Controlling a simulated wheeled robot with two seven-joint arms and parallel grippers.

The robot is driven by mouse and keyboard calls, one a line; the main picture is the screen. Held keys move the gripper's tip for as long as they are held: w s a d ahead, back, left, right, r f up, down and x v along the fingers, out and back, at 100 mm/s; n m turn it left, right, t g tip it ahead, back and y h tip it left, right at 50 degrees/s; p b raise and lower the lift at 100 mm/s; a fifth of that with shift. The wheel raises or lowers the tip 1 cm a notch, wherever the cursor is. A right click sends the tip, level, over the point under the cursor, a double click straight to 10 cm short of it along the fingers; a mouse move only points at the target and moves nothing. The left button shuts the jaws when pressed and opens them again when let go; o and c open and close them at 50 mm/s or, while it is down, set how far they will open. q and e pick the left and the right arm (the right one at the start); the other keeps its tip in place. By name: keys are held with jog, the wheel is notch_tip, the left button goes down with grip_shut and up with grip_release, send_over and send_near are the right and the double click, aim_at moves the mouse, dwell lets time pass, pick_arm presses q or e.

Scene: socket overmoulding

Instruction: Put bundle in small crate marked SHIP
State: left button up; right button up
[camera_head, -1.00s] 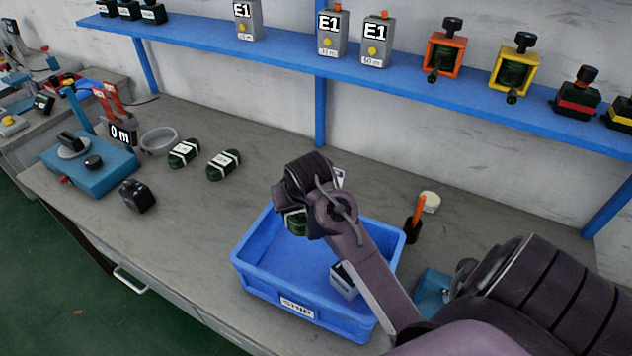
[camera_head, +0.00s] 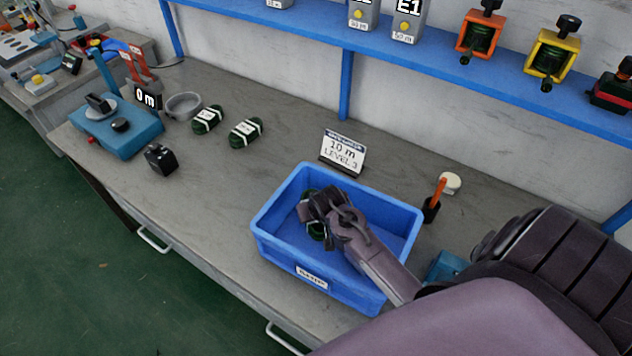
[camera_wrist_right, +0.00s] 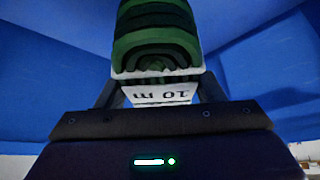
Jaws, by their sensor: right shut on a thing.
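The blue crate (camera_head: 278,250) stands on the bench with a white SHIP label (camera_head: 311,277) on its front wall. My right gripper (camera_head: 315,216) reaches down inside the crate's walls, towards its left part. It is shut on a green bundle (camera_head: 312,228), mostly hidden behind the gripper in the head view. In the right wrist view the green coiled bundle (camera_wrist_right: 155,40) sits between the fingers, with a white band and a 10 m tag (camera_wrist_right: 160,93); blue crate walls surround it. I cannot tell whether the bundle touches the crate floor. My left gripper is not in view.
Two more green bundles (camera_head: 207,120) (camera_head: 246,132) lie left of the crate, near a grey bowl (camera_head: 183,106) and a teal measuring device (camera_head: 118,128). A sign reading 10 m LEVEL 3 (camera_head: 343,151) stands behind the crate. An orange-handled tool (camera_head: 435,200) stands to its right.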

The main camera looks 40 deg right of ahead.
notch_tip(320, 180, down, 2)
jog(key=shift+f, duration=0.6)
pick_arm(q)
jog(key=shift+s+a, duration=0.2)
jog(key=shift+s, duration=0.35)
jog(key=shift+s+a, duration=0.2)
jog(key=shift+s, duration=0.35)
pick_arm(e)
jog(key=shift+f, duration=0.1)
jog(key=o, duration=1.1)
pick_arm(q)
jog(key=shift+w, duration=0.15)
pick_arm(e)
jog(key=shift+o, duration=0.2)
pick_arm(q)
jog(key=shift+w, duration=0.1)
pick_arm(e)
jog(key=shift+r, duration=0.25)
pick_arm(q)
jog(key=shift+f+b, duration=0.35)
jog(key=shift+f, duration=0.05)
pick_arm(e)
jog(key=v, duration=1.1)
jog(key=shift+s+a+r, duration=0.1)
jog(key=shift+s+r, duration=0.15)
jog(key=shift+s, duration=0.05)
